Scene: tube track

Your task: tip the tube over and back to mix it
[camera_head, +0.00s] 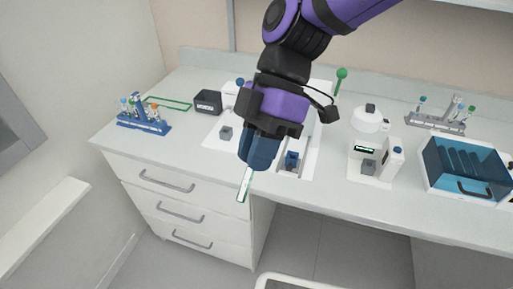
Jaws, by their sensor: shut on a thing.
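My gripper (257,156) is at the centre of the head view, above the front edge of the bench, pointing down and slightly left. It is shut on a pale tube (243,186) with green on it. The tube sticks out below the fingers, tilted, its lower end in front of the bench edge and above the drawers. The tube's upper part is hidden by the fingers, so I cannot tell which end its cap is on.
A blue rack with tubes (143,124) stands at left, beside a black bin (207,102). A grey rack (436,122) stands at right, behind a blue box (465,165). A white device (375,160) is right of the gripper. Open floor lies below the bench.

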